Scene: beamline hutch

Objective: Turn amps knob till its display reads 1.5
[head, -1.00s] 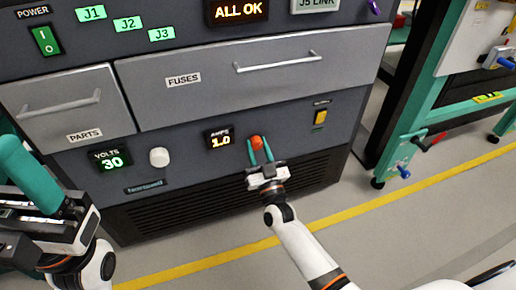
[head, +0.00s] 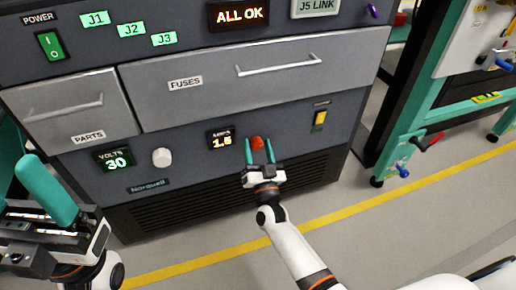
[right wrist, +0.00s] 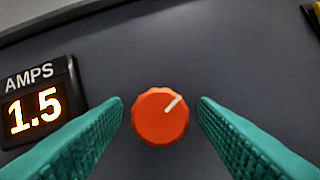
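The amps knob is an orange-red dial (right wrist: 160,117) on the grey panel; it also shows in the head view (head: 257,143). Its white mark points up and to the right in the right wrist view. The amps display (right wrist: 35,112) beside it reads 1.5, and it also shows in the head view (head: 221,140). My right gripper (head: 259,149) has its teal fingers on either side of the knob. In the right wrist view (right wrist: 161,108) gaps show between both fingers and the knob, so it is open. My left gripper (head: 45,190) is at the lower left, away from the panel; its opening is unclear.
A white volts knob (head: 162,157) and a volts display (head: 114,159) reading 30 sit to the left. A yellow switch (head: 320,118) is to the right. Drawers with handles (head: 279,68) are above. A teal frame (head: 405,140) stands at the right.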

